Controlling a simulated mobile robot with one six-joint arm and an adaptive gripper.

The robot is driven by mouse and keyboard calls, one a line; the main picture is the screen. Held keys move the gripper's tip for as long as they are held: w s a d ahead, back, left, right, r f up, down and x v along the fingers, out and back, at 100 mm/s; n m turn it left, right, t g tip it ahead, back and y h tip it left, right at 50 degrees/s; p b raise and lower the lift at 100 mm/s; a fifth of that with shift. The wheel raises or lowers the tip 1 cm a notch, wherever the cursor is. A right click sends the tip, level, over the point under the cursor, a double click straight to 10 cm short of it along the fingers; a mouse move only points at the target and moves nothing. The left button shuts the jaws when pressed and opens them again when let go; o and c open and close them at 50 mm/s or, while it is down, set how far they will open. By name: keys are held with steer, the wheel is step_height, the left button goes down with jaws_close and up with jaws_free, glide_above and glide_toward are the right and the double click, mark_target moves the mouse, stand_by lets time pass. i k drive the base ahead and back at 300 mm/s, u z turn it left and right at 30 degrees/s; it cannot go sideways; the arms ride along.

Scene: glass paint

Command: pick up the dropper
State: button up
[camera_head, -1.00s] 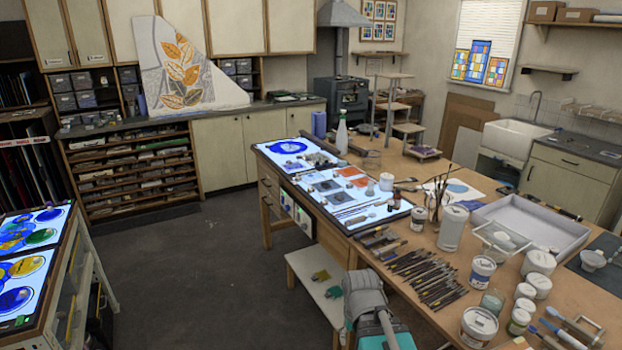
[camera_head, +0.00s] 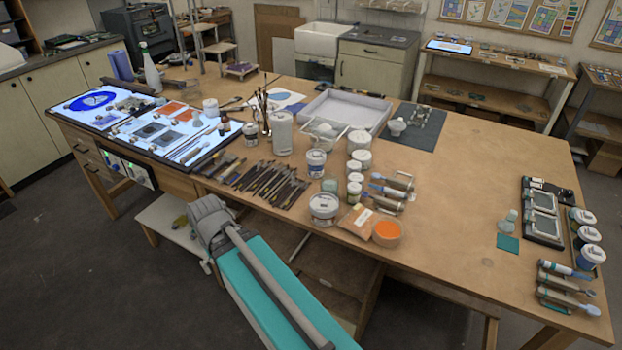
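I cannot pick out the dropper for certain among the many small items on the wooden table. A small dark bottle (camera_head: 225,125) stands at the right end of the light panel, too small to tell whether it has a dropper. Slim tools with blue parts (camera_head: 385,192) lie near the white jars at the table's middle. My grey and teal arm shows at the bottom, in front of the table's near edge. My gripper is not in view.
Bare tabletop lies right of the middle. A low white bench (camera_head: 165,225) is under the left side.

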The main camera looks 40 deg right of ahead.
mark_target(391, 192)
steer(key=z, duration=1.75)
